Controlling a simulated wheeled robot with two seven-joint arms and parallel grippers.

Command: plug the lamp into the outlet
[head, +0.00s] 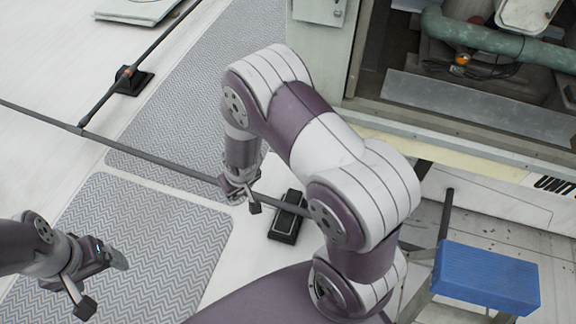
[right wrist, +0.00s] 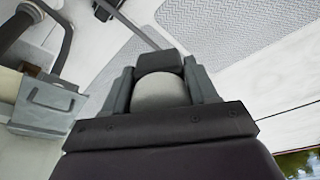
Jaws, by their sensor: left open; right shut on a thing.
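In the head view, a small orange-yellow piece (head: 463,59) with dark cable beside it sits inside the open unit; I cannot tell whether it is the lamp. I cannot make out a plug or an outlet. My right gripper (head: 243,192) is low over the roof, near the long grey rail, well left of the unit. In the right wrist view, its fingers (right wrist: 160,88) are shut around a pale rounded thing (right wrist: 160,91), which I cannot identify. My left gripper (head: 102,282) is open and empty at the lower left.
The open unit (head: 357,100) stands at the upper right, with a green pipe (head: 490,40) across its inside. A blue-topped step (head: 487,275) stands below it. A grey rail (head: 150,158) on black feet crosses the roof. Patterned walkway mats (head: 130,235) lie flat.

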